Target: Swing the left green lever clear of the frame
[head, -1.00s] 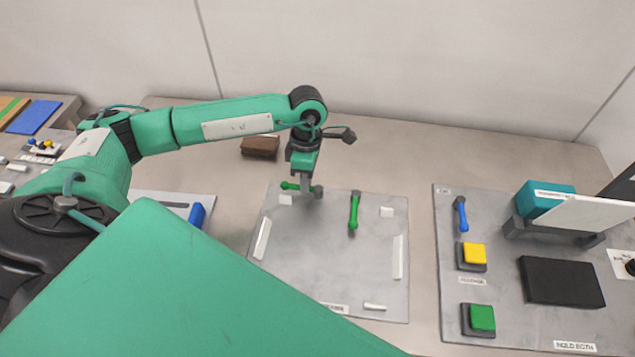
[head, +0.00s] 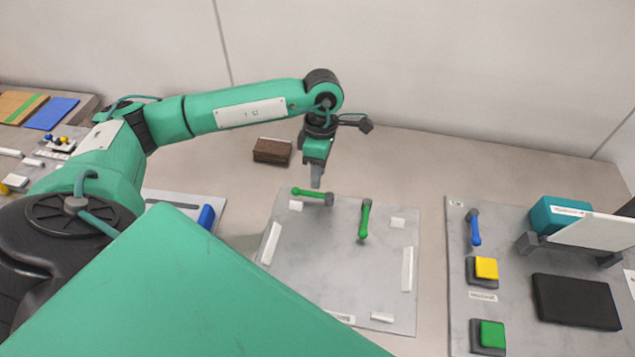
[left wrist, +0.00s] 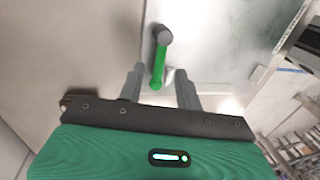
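The left green lever (head: 308,193) lies nearly sideways along the back edge of the grey plate (head: 325,270), its dark knob at the right and its green end pointing left. The right green lever (head: 364,220) points toward the front of the plate. My left gripper (head: 316,184) is just behind and above the left lever. In the left wrist view, the open fingers (left wrist: 160,70) stand on either side of the green lever (left wrist: 158,65) with gaps; I cannot tell their height above it. My right gripper is not in view.
White bars (head: 271,243) and small blocks mark out a rectangle on the plate, whose middle is empty. A brown block (head: 272,151) lies behind. At the right, another panel carries a blue lever (head: 474,228), a yellow button (head: 486,268), a green button (head: 492,334) and a black pad (head: 576,302).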

